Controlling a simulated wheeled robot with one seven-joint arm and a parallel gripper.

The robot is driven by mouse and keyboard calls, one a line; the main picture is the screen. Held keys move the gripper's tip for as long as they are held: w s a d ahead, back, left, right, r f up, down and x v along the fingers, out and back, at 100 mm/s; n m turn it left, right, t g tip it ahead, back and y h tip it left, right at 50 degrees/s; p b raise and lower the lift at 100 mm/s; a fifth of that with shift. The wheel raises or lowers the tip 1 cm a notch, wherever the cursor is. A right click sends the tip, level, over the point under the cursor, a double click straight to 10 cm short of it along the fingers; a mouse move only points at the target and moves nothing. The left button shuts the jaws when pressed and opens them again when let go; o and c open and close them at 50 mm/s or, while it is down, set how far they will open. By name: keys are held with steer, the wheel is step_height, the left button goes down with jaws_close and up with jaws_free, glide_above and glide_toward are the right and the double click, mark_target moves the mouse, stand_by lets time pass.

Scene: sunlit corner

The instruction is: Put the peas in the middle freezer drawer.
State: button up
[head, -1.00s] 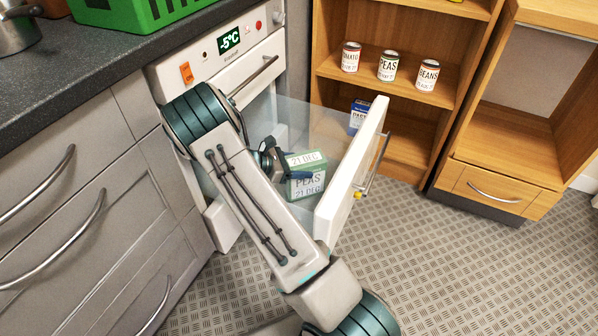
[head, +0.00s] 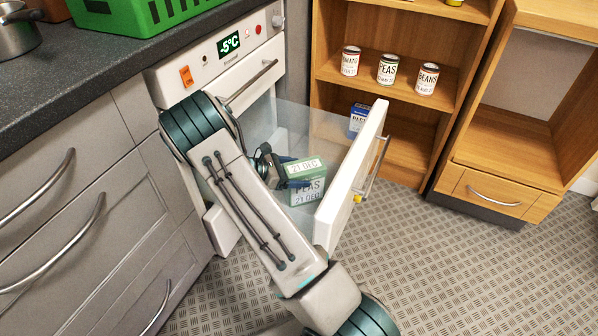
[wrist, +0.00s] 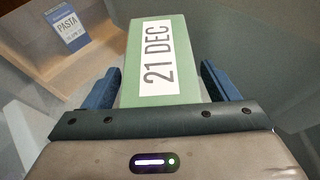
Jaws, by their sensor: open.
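My gripper (head: 298,183) reaches into the drawer from the left. In the wrist view, the blue fingers of my gripper (wrist: 161,68) stand open on both sides of the peas box (wrist: 185,72), with a gap visible at each side. The underside of the box is hidden, so I cannot tell whether it rests on the drawer floor.
The closed upper freezer drawer (head: 262,68) sits above the open one. Wooden shelves (head: 408,90) to the right hold several cans and a blue pasta box (head: 358,120). A grey counter (head: 80,75) with a green crate (head: 115,18) is at left. The floor (head: 440,275) is clear.

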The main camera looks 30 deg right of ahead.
mark_target(285, 171)
steer(key=p+v, duration=0.1)
steer(key=v, duration=0.5)
steer(key=shift+r+p, duration=0.1)
steer(key=shift+p, duration=0.2)
steer(key=s+a+r+m+t+y, duration=0.1)
steer(key=s+a+r+m+y, duration=0.2)
steer(key=s, duration=0.5)
steer(key=s+a+r+m+t+y, duration=0.1)
steer(key=s+a+r+m+y, duration=0.2)
steer(key=s+r+m+y, duration=0.3)
steer(key=s+a+r+m+y, duration=0.3)
steer(key=s+r+m, duration=0.4)
steer(key=s, duration=0.5)
steer(key=shift+a+r+t+y, duration=0.35)
steer(key=shift+r+y, duration=0.35)
steer(key=shift+r, duration=0.65)
